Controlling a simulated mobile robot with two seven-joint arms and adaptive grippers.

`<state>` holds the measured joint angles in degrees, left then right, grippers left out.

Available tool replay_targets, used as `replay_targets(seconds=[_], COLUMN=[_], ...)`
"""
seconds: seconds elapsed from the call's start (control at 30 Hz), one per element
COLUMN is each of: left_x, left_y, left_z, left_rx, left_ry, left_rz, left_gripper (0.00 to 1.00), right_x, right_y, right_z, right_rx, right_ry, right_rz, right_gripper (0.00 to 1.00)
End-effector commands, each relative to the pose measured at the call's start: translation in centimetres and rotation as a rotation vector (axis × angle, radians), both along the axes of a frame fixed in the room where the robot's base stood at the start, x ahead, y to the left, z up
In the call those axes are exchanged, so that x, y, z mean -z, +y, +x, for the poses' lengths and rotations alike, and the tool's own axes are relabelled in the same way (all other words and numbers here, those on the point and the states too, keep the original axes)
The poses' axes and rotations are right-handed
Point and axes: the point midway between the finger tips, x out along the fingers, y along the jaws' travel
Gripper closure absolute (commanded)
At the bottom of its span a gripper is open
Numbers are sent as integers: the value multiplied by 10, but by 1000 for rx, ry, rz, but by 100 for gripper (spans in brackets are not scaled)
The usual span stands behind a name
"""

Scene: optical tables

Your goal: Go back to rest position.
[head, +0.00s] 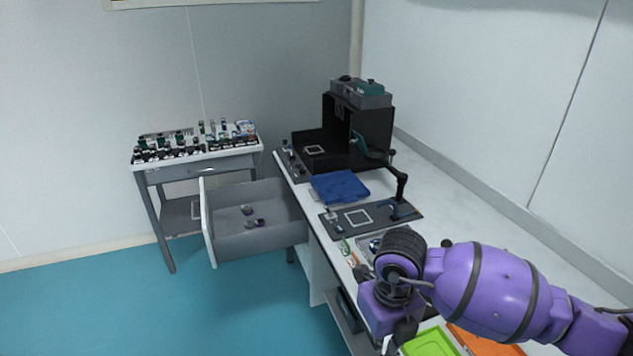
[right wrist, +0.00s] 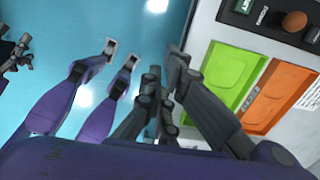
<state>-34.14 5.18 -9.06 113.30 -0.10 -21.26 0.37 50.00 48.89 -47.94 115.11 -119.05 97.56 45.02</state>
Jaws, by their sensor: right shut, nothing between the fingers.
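My right arm comes in from the right in the head view, with its purple links bent over the near end of the white bench (head: 445,190). My right gripper (head: 402,335) points down by the bench's near edge, partly cut off by the frame. In the right wrist view the right gripper (right wrist: 164,72) is shut and empty, in front of the blue floor and beside the green tray. A dark gripper-like part (right wrist: 14,52) at the left edge of that view looks like my left gripper; its jaws are too unclear to read. No left arm shows in the head view.
A green tray (right wrist: 229,72) and an orange tray (right wrist: 283,95) lie close beside the right gripper. An open grey drawer (head: 228,241) juts out left of the bench. A side table (head: 200,172) holds small parts. The blue floor (head: 180,310) is clear.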

Motion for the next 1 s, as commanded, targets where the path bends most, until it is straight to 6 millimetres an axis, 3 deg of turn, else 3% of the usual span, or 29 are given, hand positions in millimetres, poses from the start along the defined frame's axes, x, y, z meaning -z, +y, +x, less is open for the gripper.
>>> replay_targets(seconds=[0.13, 0.27, 0.37, 0.4, 0.5, 0.57, 0.67, 0.73, 0.83, 0.93, 1.0], left_x=[-2, -3, -4, -5, -3, 1, 10, 16, 20, 21, 21], left_y=[-2, -5, -13, -17, -22, -21, -17, -14, -13, -12, -13], left_z=[5, 8, 12, 13, 12, 8, -5, -14, -21, -22, -22], left_rx=[3, 6, 6, 7, 9, 8, 7, 7, 7, 9, 12], left_ry=[-9, -13, -17, -19, -13, -2, 27, 47, 61, 63, 63], left_rz=[-3, -8, -21, -28, -36, -35, -29, -26, -24, -23, -23], left_gripper=[49, 49, 49, 49, 49, 49, 49, 49, 49, 49, 49], right_x=[21, 17, -10, -28, -72, -88, -85, -60, -9, 48, 87], right_y=[59, 125, 181, 200, 221, 214, 173, 130, 73, 24, -4], right_z=[-49, -96, -126, -130, -114, -91, -46, -23, -15, -30, -50], right_rx=[-26, -1, 97, 170, 425, 631, 1048, 1370, 1772, 2135, 2364], right_ry=[147, 291, 414, 455, 516, 526, 494, 451, 384, 325, 291], right_rz=[254, 574, 915, 1073, 1439, 1628, 1864, 1954, 1974, 1912, 1833], right_gripper=[100, 100, 100, 100, 100, 100, 100, 100, 100, 100, 100])
